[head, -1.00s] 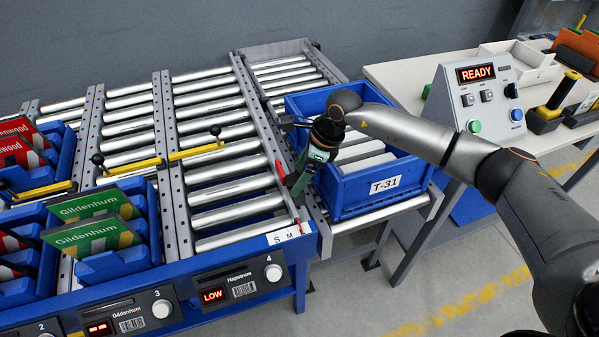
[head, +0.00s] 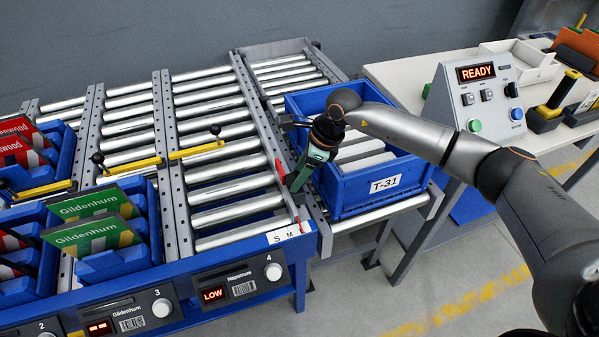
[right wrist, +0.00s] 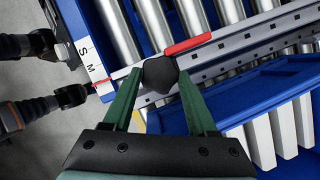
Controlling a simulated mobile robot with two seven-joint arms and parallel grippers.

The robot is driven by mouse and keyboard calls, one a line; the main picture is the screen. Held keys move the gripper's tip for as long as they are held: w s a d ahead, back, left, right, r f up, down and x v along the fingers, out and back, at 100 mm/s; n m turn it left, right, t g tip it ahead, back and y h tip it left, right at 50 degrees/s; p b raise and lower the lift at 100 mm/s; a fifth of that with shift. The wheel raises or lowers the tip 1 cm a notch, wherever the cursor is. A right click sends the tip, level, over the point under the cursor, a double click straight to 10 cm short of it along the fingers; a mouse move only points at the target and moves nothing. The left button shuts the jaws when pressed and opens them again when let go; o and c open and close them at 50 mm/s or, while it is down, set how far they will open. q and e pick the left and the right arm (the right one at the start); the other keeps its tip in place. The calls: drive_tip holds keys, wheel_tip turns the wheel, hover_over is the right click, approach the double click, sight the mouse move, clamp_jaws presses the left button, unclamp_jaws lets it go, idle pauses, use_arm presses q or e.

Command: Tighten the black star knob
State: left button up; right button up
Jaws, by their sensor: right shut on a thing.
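The black star knob (right wrist: 160,74) sits on a grey perforated rail (right wrist: 235,45) and shows in the right wrist view between two green fingers. My right gripper (right wrist: 159,80) is shut on the knob, one finger on each side. In the head view my right gripper (head: 299,182) reaches down to the rail beside the blue tote, and the knob is hidden there. A red pointer (right wrist: 104,87) lies at the end of the white S, M scale (right wrist: 88,60), just past the M. My left gripper is not seen in the head view.
A blue tote (head: 345,192) marked T-31, holding white blocks, stands close right of the gripper. A red strip (right wrist: 188,44) lies on the rail beside the knob. Roller lanes (head: 225,170) fill the left. A control box (head: 481,100) reading READY stands on the right table.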

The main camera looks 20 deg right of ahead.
drive_tip(key=shift+m, duration=0.3)
drive_tip(key=m+t, duration=0.1)
drive_tip(key=m, duration=0.1)
drive_tip(key=shift+s+a+m+h, duration=0.1)
drive_tip(key=shift+m+h, duration=0.2)
drive_tip(key=m+t, duration=0.1)
drive_tip(key=m, duration=0.1)
drive_tip(key=shift+s+a+m+h, duration=0.1)
drive_tip(key=shift+m+h, duration=0.2)
drive_tip(key=shift+h, duration=0.1)
drive_tip(key=m, duration=0.1)
drive_tip(key=m+h+b, duration=0.1)
drive_tip(key=m, duration=0.1)
drive_tip(key=shift+a+f+m+t+b, duration=0.1)
drive_tip(key=shift+a+m+t+b, duration=0.05)
drive_tip(key=shift+m+t+b, duration=0.15)
drive_tip(key=shift+a+m+h+b, duration=0.15)
drive_tip(key=shift+m+h+b, duration=0.85)
drive_tip(key=shift+m, duration=1.1)
drive_tip(key=shift+s, duration=0.1)
drive_tip(key=o, duration=1.4)
drive_tip(key=shift+c, duration=0.2)
